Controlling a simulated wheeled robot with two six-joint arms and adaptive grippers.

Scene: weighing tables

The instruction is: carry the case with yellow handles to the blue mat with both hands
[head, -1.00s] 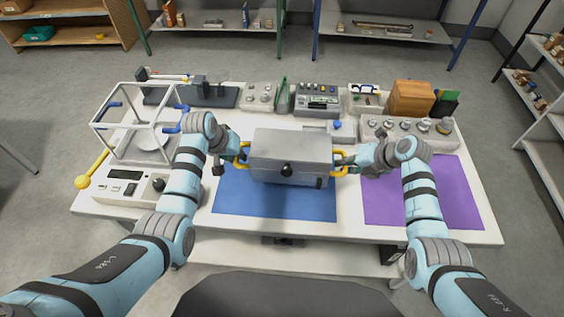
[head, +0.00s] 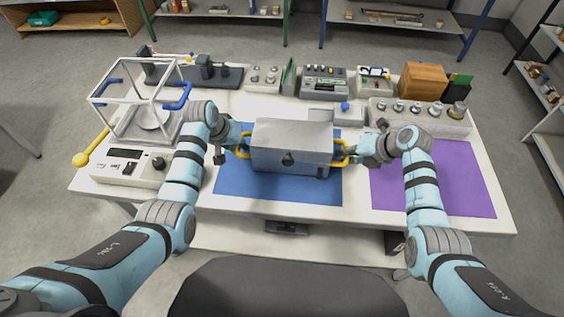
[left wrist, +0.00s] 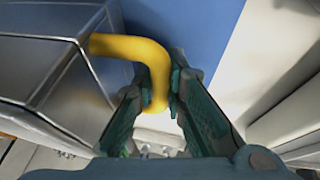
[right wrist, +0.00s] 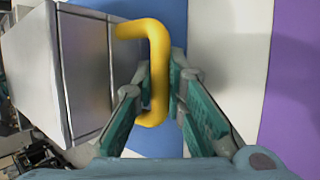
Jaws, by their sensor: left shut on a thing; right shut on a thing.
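The grey case (head: 290,147) with yellow handles is level above or on the rear and middle part of the blue mat (head: 270,192). I cannot tell whether its underside touches the mat. My left gripper (head: 240,147) is shut on the left yellow handle, which shows between its fingers in the left wrist view (left wrist: 158,75). My right gripper (head: 353,150) is shut on the right yellow handle, also seen in the right wrist view (right wrist: 158,65). The case hides the mat's back part.
A purple mat (head: 440,180) lies to the right. Instruments (head: 325,82), a row of knobs (head: 420,115) and a wooden box (head: 423,80) line the back. The mat's front strip is clear.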

